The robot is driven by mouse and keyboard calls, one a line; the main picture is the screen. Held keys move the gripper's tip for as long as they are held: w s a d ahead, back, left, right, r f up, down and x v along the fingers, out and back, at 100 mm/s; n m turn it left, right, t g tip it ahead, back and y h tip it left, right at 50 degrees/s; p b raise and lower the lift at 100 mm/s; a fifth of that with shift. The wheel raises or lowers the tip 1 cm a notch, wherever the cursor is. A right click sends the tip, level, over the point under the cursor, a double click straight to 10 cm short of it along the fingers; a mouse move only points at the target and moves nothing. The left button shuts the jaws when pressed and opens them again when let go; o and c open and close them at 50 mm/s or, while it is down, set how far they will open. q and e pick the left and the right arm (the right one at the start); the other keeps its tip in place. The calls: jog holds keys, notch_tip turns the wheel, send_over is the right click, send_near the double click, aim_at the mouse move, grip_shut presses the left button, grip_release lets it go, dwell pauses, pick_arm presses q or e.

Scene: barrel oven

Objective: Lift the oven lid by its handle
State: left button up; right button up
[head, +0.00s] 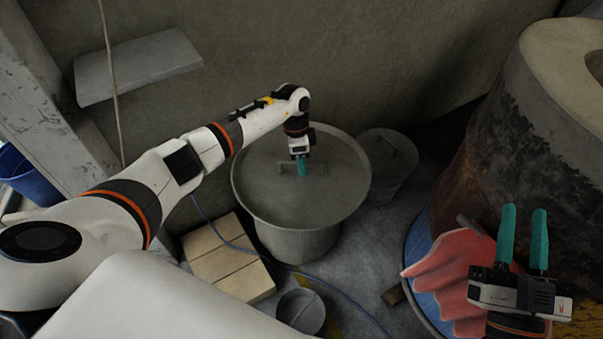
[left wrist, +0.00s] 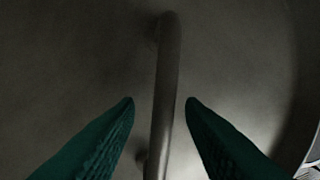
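My left gripper (head: 303,172) is over the lid at the handle. In the left wrist view its two green fingers (left wrist: 160,103) are apart, one on each side of the bar, with a gap on both sides. My right gripper (head: 523,215) is open and empty at the lower right.
A smaller lidded bin (head: 388,160) stands just right of the barrel. Pale blocks (head: 228,260) and a small grey pot (head: 300,311) are on the floor in front.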

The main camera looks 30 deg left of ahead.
pick_arm(q)
grip_shut()
jog(key=shift+r, duration=0.15)
dwell(0.7)
